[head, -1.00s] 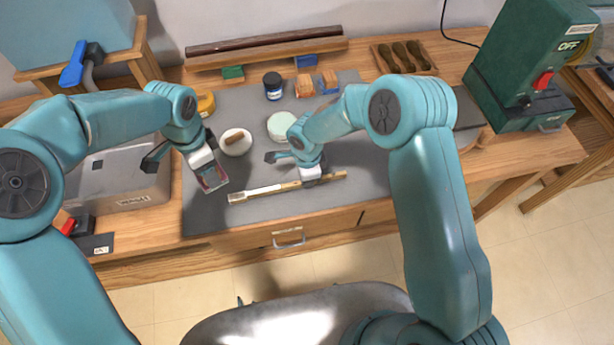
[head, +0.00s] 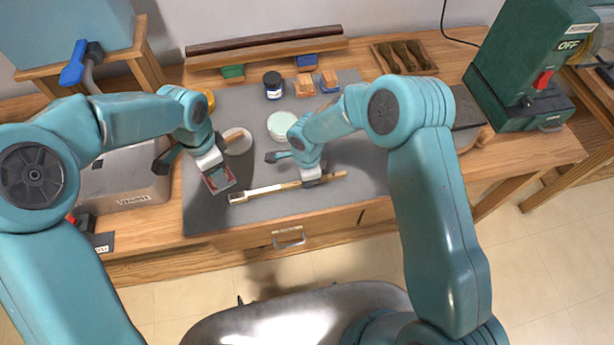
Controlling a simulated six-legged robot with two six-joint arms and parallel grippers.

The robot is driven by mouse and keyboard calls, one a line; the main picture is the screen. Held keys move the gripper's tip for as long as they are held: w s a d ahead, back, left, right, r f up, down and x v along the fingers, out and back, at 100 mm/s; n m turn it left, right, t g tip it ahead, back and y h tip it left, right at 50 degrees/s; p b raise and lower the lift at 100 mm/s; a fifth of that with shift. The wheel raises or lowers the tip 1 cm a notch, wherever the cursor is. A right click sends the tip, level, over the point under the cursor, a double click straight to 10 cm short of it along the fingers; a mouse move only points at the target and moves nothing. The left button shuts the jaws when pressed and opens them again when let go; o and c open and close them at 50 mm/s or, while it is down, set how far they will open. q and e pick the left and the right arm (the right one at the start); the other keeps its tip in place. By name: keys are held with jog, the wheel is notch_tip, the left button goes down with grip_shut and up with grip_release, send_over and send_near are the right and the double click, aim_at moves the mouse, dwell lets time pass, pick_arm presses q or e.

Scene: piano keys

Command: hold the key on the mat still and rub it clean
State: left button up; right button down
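The piano key (head: 268,190) is a long wooden bar with a pale left end, lying slightly slanted on the grey mat (head: 350,193). My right gripper (head: 311,180) is down at the key's middle-right part, touching or just over it; its fingertips are too small to tell their opening. My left gripper (head: 214,170) is shut on a small block or pad (head: 220,180) with a reddish face, tilted, just behind and left of the key's pale end. I cannot tell whether the pad touches the mat.
A white dish (head: 238,147) with a brown piece is behind the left gripper. A pale green round tin (head: 281,125), a dark jar (head: 273,86) and small coloured blocks (head: 306,86) stand farther back. A green machine (head: 520,70) is at right, a metal case (head: 125,180) at left.

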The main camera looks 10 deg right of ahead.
pick_arm(q)
send_near(245, 194)
jog(key=shift+s+d+r, duration=0.1)
jog(key=shift+d+r, duration=0.05)
jog(key=shift+d, duration=0.05)
dwell(0.5)
jog(key=shift+f, duration=1.9)
jog(key=shift+f, duration=0.6)
jog(key=shift+a, duration=0.15)
